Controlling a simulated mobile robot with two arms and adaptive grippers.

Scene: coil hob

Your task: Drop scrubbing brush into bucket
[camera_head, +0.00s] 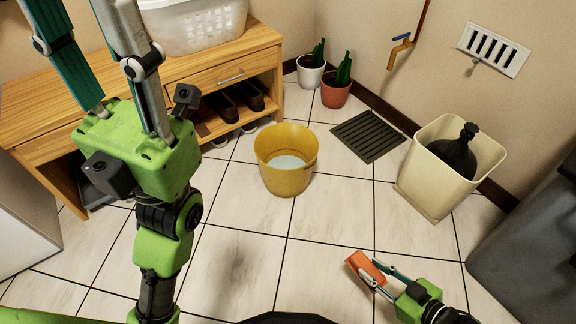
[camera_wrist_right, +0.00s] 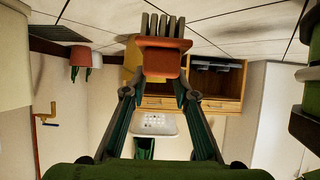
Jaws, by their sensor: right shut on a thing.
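The scrubbing brush (camera_head: 367,268) is an orange block held between the fingertips of my right gripper (camera_head: 376,280), at the lower right of the head view. In the right wrist view the brush (camera_wrist_right: 162,60) shows its orange body and dark bristles pointing up in the picture. The yellow bucket (camera_head: 288,180) stands upright on the floor, up and left of the right gripper and apart from it, with a pale bottom visible inside. It is partly hidden behind the brush in the wrist view. My left gripper (camera_head: 80,25) is raised, its fingers spread and their tips cut off by the frame.
A wooden bench (camera_head: 50,100) with a white basket (camera_head: 195,28) and shoes stands at the back left. Tiled floor between brush and bucket is clear.

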